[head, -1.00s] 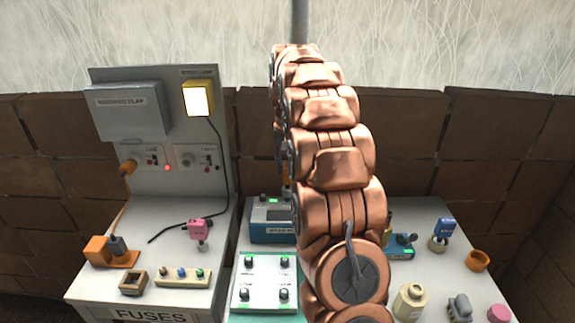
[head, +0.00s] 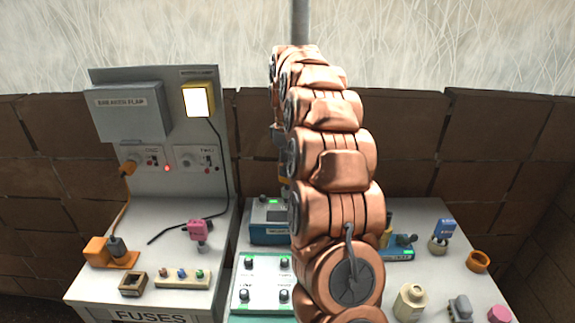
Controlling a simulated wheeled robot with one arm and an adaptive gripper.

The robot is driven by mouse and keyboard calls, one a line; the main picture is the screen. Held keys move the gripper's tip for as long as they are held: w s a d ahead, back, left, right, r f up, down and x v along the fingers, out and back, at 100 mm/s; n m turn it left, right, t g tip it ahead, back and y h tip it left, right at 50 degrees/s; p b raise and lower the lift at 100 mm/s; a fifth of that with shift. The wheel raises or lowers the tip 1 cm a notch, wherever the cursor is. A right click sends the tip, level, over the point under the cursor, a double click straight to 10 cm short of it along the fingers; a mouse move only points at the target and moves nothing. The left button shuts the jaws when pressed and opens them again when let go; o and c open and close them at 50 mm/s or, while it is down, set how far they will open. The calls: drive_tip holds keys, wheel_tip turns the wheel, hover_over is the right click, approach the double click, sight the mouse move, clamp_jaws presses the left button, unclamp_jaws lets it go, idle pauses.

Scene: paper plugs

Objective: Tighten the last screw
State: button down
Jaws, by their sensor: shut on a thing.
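A white plate (head: 264,279) with a green border lies at the front middle, left of my arm. Several dark round screw heads or knobs stand near its corners, such as one at the near right (head: 284,295). Small green marks show by the far ones. I cannot tell which of them are tight. My copper arm rises in front of the camera and hides my gripper. A small grey and orange sliver (head: 284,170) shows past the arm's left edge; I cannot tell what it is.
A blue box (head: 268,236) with a green light stands behind the plate. The fuse station (head: 150,318) is at left with a pink-handled item (head: 199,229). On the right lie a blue device (head: 402,252), a cream bottle-like piece (head: 409,299) and an orange ring (head: 478,261).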

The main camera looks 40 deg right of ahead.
drive_tip(key=n+p, duration=0.1)
drive_tip(key=n, duration=0.5)
drive_tip(key=shift+r+p, duration=0.1)
drive_tip(key=shift+p, duration=0.2)
drive_tip(key=n+p, duration=0.2)
drive_tip(key=n, duration=0.3)
drive_tip(key=shift+n, duration=0.3)
drive_tip(key=shift+d+f+b, duration=0.1)
drive_tip(key=shift+f+b, duration=0.35)
drive_tip(key=shift+f, duration=0.7)
idle(0.4)
idle(0.3)
